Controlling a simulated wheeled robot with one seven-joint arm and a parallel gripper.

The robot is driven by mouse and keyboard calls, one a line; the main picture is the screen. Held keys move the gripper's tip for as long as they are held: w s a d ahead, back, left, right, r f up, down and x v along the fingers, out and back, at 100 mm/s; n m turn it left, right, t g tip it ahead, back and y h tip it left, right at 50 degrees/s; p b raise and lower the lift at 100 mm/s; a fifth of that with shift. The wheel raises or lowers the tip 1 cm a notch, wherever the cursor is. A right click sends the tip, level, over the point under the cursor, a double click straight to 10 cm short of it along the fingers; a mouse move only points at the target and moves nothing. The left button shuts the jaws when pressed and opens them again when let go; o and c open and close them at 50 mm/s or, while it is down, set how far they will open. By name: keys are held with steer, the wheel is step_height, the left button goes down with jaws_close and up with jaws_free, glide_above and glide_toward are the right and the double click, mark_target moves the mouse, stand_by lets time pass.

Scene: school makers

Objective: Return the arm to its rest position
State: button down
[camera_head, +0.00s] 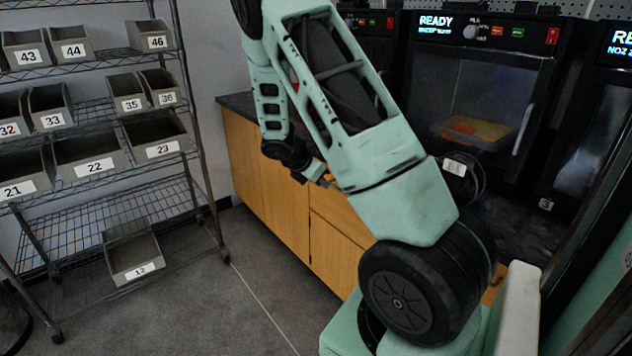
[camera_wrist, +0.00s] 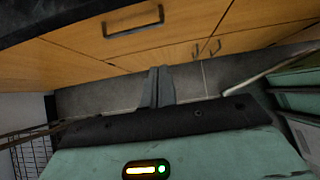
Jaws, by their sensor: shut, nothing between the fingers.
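My arm is pale green with black joints and is folded in the middle of the head view. Its upper link slants up to the left, and its forearm hangs down from the top. My gripper (camera_head: 322,180) is at the forearm's lower end, partly behind the upper link, in front of the wooden cabinet (camera_head: 258,165). In the wrist view my gripper's two grey fingers (camera_wrist: 158,82) are together with nothing between them. Grey floor (camera_wrist: 95,98) and cabinet drawers (camera_wrist: 130,42) show beyond the fingers.
A wire shelf rack (camera_head: 110,207) with several numbered grey bins stands at the left. Black 3D printers (camera_head: 545,80) stand on the dark counter (camera_head: 240,104) behind my arm. Open floor (camera_head: 215,300) lies between rack and cabinet.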

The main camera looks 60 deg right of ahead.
steer(key=shift+a+r, duration=0.1)
steer(key=a+r+m+t+y+p, duration=0.1)
steer(key=a+r+m+y+p, duration=0.3)
steer(key=a, duration=1)
steer(key=a+r+t+p, duration=0.15)
steer(key=a+r, duration=0.55)
steer(key=a, duration=0.8)
steer(key=s+a+r+m+y+p, duration=0.1)
steer(key=s+a+r+y+p, duration=0.1)
steer(key=s+a+r, duration=0.3)
steer(key=s+a+r+m+y+p, duration=0.2)
steer(key=s+a+r, duration=0.3)
steer(key=s+a, duration=0.9)
steer(key=shift+a+r+p, duration=0.15)
steer(key=shift+a+p, duration=0.45)
steer(key=shift+a, duration=0.45)
steer(key=shift+s+g, duration=0.1)
steer(key=shift+g, duration=0.15)
